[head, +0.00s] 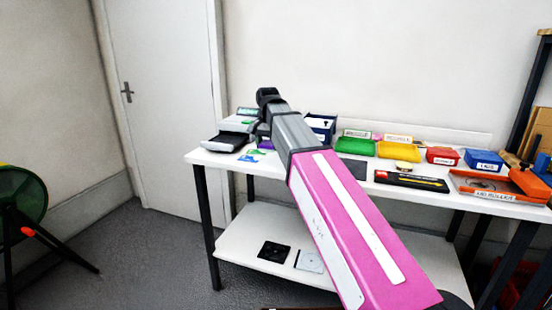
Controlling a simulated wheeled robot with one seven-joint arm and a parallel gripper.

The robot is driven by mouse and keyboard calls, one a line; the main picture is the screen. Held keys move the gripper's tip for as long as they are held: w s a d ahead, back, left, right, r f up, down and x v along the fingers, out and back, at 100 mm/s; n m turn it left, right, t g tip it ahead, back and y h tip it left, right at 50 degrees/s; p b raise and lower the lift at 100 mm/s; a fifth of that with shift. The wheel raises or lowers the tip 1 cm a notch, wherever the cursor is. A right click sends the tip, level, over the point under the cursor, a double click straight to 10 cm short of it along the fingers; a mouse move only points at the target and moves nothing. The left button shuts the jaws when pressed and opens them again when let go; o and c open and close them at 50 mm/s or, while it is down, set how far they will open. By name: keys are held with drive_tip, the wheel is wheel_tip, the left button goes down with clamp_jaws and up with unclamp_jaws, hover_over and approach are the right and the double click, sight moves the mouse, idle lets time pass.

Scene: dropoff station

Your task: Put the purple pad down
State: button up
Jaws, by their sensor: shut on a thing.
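My arm reaches over the white table (210,160), with its wrist above the table's left part. My gripper (263,124) is below the wrist, mostly hidden behind my own grey arm link. It is shut on the purple pad (262,133), of which only a small purple patch shows left of the arm link. I cannot tell from this view whether the pad touches the table or hangs just above it.
A dark scale-like device (228,141) stands left. Blue-green cards (252,155) lie in front. Right are a green tray (355,146), yellow tray (398,151), red bin (442,156) and blue bin (484,160). A dark flat pad (356,168) lies beside my arm.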

sight(276, 163)
drive_tip(key=w+d+f, duration=0.2)
drive_tip(key=d, duration=0.1)
drive_tip(key=shift+f, duration=2.05)
drive_tip(key=shift+s+f, duration=0.1)
drive_tip(key=shift+f, duration=0.15)
